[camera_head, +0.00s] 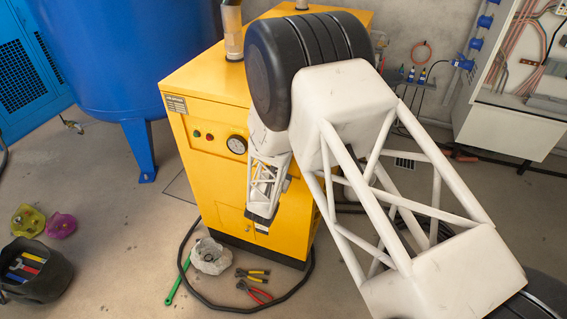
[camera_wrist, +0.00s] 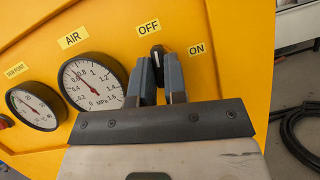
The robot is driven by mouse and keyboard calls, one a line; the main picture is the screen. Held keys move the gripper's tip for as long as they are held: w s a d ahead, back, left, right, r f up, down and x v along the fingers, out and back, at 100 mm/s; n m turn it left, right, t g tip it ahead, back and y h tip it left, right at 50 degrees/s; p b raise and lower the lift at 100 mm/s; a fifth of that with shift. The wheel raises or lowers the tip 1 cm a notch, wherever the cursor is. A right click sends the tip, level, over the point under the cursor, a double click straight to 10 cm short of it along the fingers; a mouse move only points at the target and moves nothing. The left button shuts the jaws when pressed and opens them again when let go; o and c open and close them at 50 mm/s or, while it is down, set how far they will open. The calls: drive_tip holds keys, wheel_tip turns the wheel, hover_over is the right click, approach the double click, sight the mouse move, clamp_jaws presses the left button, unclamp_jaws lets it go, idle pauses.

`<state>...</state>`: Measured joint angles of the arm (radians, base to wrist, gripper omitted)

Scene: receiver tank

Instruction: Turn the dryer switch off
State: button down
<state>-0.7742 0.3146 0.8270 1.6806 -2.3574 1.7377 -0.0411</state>
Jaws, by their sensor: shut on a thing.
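The dryer is the yellow cabinet (camera_head: 215,95) in the middle of the head view. Its dark rotary switch knob (camera_wrist: 157,52) shows in the wrist view, between an OFF label (camera_wrist: 149,27) at its upper left and an ON label (camera_wrist: 196,49) to its right. My gripper (camera_wrist: 156,65) is shut on this knob, one grey-blue finger on each side. The knob's visible end points up toward the OFF label; the fingers hide much of the rest. In the head view my arm covers the switch and fingertips.
An AIR pressure gauge (camera_wrist: 93,83) sits just left of my fingers, with a smaller gauge (camera_wrist: 36,105) beyond it. A blue tank (camera_head: 130,50) stands left of the cabinet. Pliers (camera_head: 254,291), a black hose (camera_head: 225,311) and a bucket (camera_head: 38,284) are on the floor.

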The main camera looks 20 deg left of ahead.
drive_tip(key=shift+n+y, duration=0.8)
drive_tip(key=shift+n, duration=0.8)
drive_tip(key=c, duration=1.2)
unclamp_jaws()
drive_tip(key=shift+o, duration=0.2)
drive_tip(key=shift+s+f, duration=0.1)
drive_tip(key=shift+s, duration=0.05)
drive_tip(key=v, duration=0.7)
drive_tip(key=shift+s, duration=0.25)
drive_tip(key=shift+d+f, duration=0.1)
drive_tip(key=shift+f, duration=0.05)
